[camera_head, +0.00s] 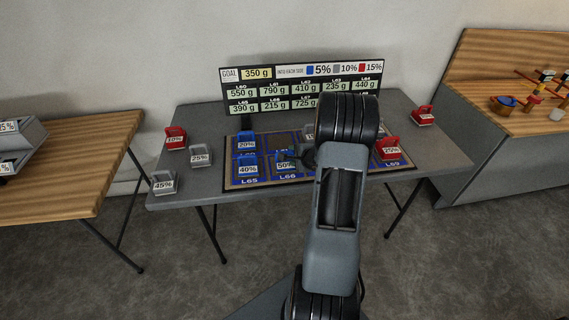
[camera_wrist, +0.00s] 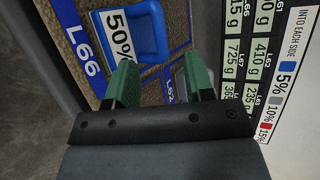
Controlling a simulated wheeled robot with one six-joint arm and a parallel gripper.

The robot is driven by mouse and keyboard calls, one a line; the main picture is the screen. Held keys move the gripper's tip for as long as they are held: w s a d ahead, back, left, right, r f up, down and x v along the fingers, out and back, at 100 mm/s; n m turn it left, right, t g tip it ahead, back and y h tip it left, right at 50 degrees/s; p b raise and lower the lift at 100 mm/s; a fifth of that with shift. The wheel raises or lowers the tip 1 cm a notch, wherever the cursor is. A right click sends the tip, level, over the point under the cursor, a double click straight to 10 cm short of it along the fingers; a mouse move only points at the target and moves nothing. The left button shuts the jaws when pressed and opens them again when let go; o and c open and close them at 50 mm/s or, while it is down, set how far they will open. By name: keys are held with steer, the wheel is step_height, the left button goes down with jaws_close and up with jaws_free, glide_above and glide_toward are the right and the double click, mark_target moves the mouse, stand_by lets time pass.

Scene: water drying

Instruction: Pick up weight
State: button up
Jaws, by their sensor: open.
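Several weights with loop handles and percent labels stand on the grey table (camera_head: 180,125). The wrist view shows the blue 50% weight (camera_wrist: 152,38) just ahead of the green fingertips, nearer the left one. My gripper (camera_wrist: 160,64) is open, with nothing held between its fingers. Blue 40% (camera_head: 248,170) and 20% (camera_head: 246,145) weights stand left of it. A red weight (camera_head: 388,150) stands at the mat's right.
Off the mat are grey 25% (camera_head: 200,158) and 45% (camera_head: 163,185) weights, a red weight (camera_head: 176,140) and another red weight (camera_head: 422,117). A sign board (camera_head: 300,87) stands behind the mat. My arm hides the mat's middle right. Wooden tables flank both sides.

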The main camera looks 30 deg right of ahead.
mark_target(288, 153)
steer(key=shift+x, duration=2.65)
steer(key=shift+d, duration=0.15)
steer(key=shift+c, duration=0.2)
steer(key=shift+s, duration=0.1)
jaws_close()
